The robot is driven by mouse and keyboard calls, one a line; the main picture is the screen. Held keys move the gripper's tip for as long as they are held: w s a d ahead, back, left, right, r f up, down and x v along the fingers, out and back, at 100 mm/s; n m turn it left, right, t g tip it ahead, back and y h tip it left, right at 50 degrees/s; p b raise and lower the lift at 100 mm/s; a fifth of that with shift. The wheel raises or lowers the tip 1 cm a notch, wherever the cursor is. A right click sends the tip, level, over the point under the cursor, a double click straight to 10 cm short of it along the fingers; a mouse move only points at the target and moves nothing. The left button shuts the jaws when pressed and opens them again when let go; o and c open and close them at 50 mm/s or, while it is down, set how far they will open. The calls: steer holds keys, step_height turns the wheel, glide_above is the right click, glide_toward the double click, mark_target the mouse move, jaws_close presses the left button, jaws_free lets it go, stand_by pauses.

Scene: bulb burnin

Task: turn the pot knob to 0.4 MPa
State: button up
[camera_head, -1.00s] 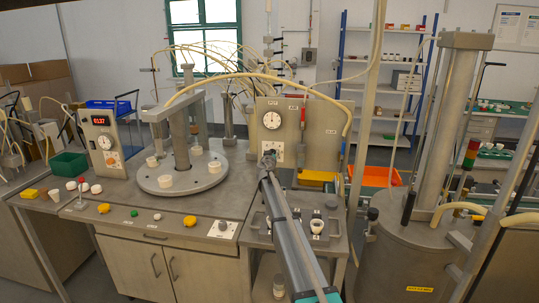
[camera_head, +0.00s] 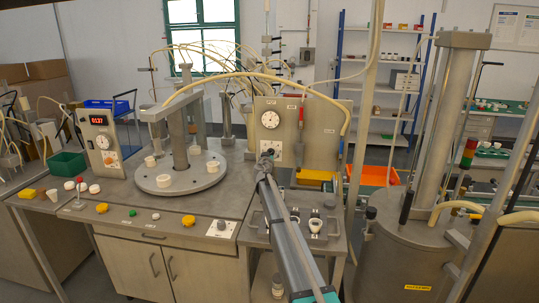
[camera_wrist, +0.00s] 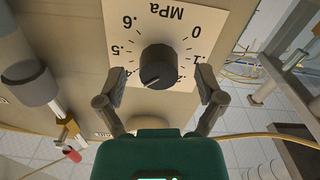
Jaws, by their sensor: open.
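The pot knob (camera_wrist: 158,67) is a round black ribbed knob on a cream dial plate (camera_wrist: 172,12) marked in MPa. In the wrist view its pale mark points down and slightly left. The labels .6 and .5 show at left, 0 and .1 at right; the lower labels are partly hidden by my fingers or unclear. My gripper (camera_wrist: 160,88) is open, one finger on each side of the knob's lower part, apparently apart from it. In the head view my gripper (camera_head: 268,156) is in front of the plate (camera_head: 279,152), hiding the knob.
A round gauge (camera_head: 270,119) sits above the plate on the grey panel (camera_head: 325,125). A red-handled lever (camera_head: 301,115) is right of it. A grey cylinder (camera_wrist: 32,80) is close at left in the wrist view. A steel cart (camera_head: 338,243) stands below my arm.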

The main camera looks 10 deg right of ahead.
steer(key=v, duration=1)
steer(key=shift+a, duration=0.1)
steer(key=s+d+f+m+g, duration=0.1)
steer(key=s+d+f+g, duration=0.2)
steer(key=s, duration=0.5)
steer(key=s+d+f+m+g+h+p, duration=0.1)
steer(key=s+d+f+g, duration=0.2)
steer(key=s, duration=0.5)
steer(key=s+d+f+m+g+p, duration=0.1)
steer(key=s+d+f+g, duration=0.2)
steer(key=s, duration=0.6)
steer(key=shift+s+d+f+g+h, duration=0.1)
steer(key=shift+d+g+h, duration=0.3)
steer(key=shift+d, duration=0.05)
steer(key=s+a+f+n+g+y, duration=0.2)
steer(key=s+a+f+g+y, duration=0.1)
steer(key=s, duration=1)
steer(key=s+a+f+n+g+y+p, duration=0.1)
steer(key=s+a+g+y, duration=0.3)
steer(key=s, duration=0.9)
steer(key=shift+a+f+n, duration=0.2)
steer(key=shift+f+n, duration=0.5)
steer(key=shift+f, duration=0.15)
